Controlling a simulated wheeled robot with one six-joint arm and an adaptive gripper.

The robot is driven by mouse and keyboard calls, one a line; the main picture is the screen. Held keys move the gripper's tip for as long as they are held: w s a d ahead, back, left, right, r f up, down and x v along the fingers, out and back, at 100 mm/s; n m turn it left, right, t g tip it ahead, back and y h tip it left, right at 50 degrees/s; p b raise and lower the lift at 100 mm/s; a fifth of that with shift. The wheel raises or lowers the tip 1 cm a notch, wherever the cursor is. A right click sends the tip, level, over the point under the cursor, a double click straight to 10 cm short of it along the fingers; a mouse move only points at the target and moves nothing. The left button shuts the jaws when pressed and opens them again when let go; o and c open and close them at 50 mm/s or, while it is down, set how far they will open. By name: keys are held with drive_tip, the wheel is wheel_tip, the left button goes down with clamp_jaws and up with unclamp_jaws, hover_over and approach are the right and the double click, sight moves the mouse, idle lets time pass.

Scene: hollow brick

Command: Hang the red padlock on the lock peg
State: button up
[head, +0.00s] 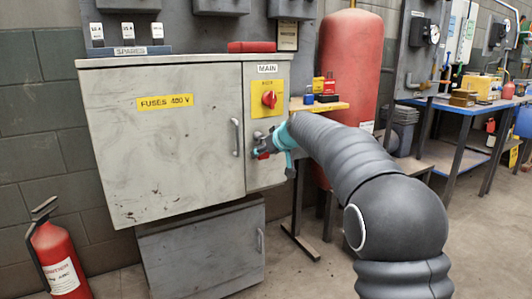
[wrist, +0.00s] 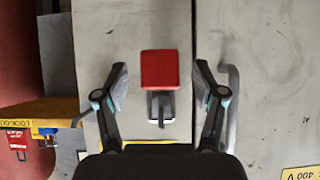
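The red padlock (wrist: 160,70) is in the middle of the wrist view, against the grey cabinet front. Its dark shackle (wrist: 153,108) points to the bottom of that upside-down picture and appears to be around the grey lock peg (wrist: 161,107); the exact fit is too small to tell. My gripper (wrist: 159,76) is open, one finger on each side of the padlock, with a clear gap on both sides. In the head view my gripper (head: 268,147) is at the narrow MAIN panel, below the red rotary switch (head: 269,99), and partly hides the padlock (head: 262,155).
The cabinet door handle (head: 235,137) stands close to my gripper; it shows beside the right finger in the wrist view (wrist: 232,105). A wooden shelf (head: 335,106) with small boxes and a red tank (head: 350,60) are to the right. A fire extinguisher (head: 58,258) stands at lower left.

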drive_tip(key=v, duration=1.2)
drive_tip(key=s+d+f+m+g+h, duration=0.2)
drive_tip(key=s+d+f+m+g, duration=0.15)
drive_tip(key=s+f, duration=0.75)
drive_tip(key=s+d+f+m+h, duration=0.1)
drive_tip(key=s+d, duration=0.3)
drive_tip(key=s, duration=0.6)
drive_tip(key=s+d+f+m+h+p, duration=0.1)
drive_tip(key=s+d+f, duration=0.2)
drive_tip(key=s, duration=0.8)
drive_tip(key=s+d+f+m+h, duration=0.1)
drive_tip(key=s+d+f+h, duration=0.1)
drive_tip(key=s+d, duration=0.5)
drive_tip(key=s, duration=0.3)
drive_tip(key=shift+s+f+p, duration=0.25)
drive_tip(key=shift+f+p, duration=0.05)
drive_tip(key=shift+d, duration=0.15)
